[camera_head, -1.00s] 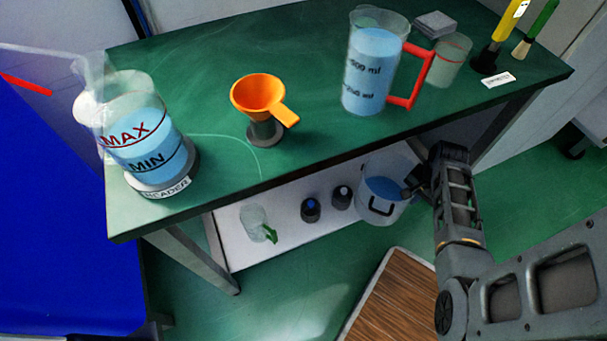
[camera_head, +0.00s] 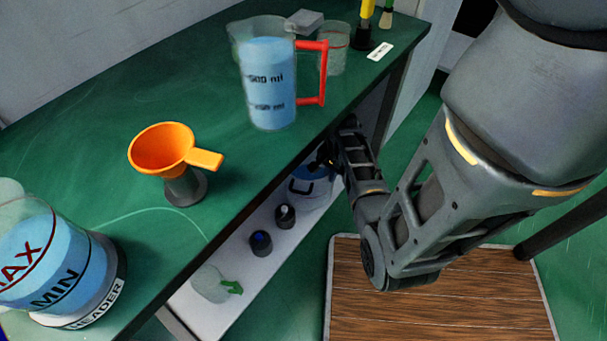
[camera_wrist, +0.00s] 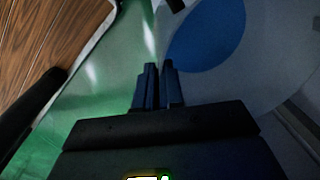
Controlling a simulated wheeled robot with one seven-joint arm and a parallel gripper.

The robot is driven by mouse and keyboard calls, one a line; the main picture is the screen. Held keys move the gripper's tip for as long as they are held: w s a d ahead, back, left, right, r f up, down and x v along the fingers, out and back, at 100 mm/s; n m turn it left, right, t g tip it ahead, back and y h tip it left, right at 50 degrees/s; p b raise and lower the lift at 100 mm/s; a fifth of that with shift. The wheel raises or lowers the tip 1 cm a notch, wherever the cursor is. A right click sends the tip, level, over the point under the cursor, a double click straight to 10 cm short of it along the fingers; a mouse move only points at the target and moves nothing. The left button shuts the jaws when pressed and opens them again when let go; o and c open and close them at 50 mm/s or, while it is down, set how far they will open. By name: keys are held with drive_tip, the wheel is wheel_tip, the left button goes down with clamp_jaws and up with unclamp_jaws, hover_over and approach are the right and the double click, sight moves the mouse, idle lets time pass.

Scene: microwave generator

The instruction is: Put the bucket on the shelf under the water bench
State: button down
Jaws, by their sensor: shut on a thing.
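The bucket (camera_head: 310,190) is clear, with blue water and a dark handle. It is at the far right end of the white shelf (camera_head: 222,306) under the green water bench (camera_head: 85,120). The bench top hides part of it, and I cannot tell whether its base rests on the shelf. My gripper (camera_head: 326,163) is at the bucket's upper right rim. In the wrist view, my gripper's fingers (camera_wrist: 158,72) are nearly together at the bucket's wall, with the blue water (camera_wrist: 208,35) just beyond.
Two dark bottles (camera_head: 261,242) and a clear container with a green handle (camera_head: 210,284) stand on the shelf. A jug (camera_head: 268,85), an orange funnel (camera_head: 162,150) and a header vessel (camera_head: 55,265) are on the bench. A wooden board (camera_head: 440,300) lies on the green floor.

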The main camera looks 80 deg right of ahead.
drive_tip(key=b, duration=0.2)
hover_over(308, 179)
drive_tip(key=a, duration=0.2)
drive_tip(key=shift+w+a+f+b, duration=0.15)
drive_tip(key=shift+f+b, duration=0.6)
drive_tip(key=shift+f, duration=1)
drive_tip(key=shift+w+a+f+b, duration=0.15)
drive_tip(key=shift+f+b, duration=0.55)
drive_tip(key=shift+f, duration=1)
drive_tip(key=shift+d+f, duration=0.1)
